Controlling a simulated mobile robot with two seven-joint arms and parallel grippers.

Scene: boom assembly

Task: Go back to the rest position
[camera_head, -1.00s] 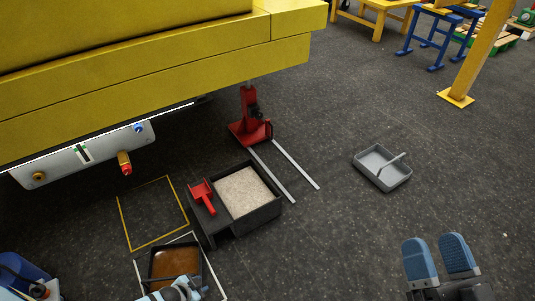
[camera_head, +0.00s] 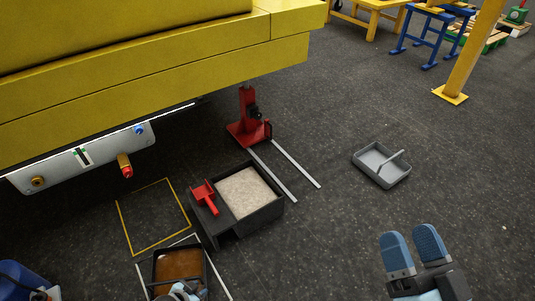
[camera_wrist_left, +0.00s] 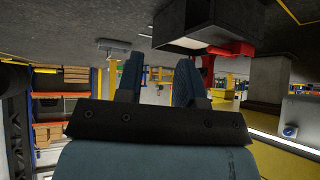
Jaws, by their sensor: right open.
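My right gripper (camera_head: 412,242) is at the lower right of the head view, its two blue fingers slightly apart with nothing between them. My left gripper is barely in the head view, where a small pale-blue part of that arm shows at the bottom edge in front of the brown-filled tray (camera_head: 180,264). In the left wrist view my left gripper (camera_wrist_left: 157,75) shows two blue fingers apart, with the background visible between them and nothing held.
A black bin of pale grains (camera_head: 246,192) with a red scoop (camera_head: 204,196) stands mid-floor. A grey tray with a handle (camera_head: 372,162) lies to the right. A red jack (camera_head: 247,122) stands under the yellow boom (camera_head: 160,85). Floor around the right gripper is clear.

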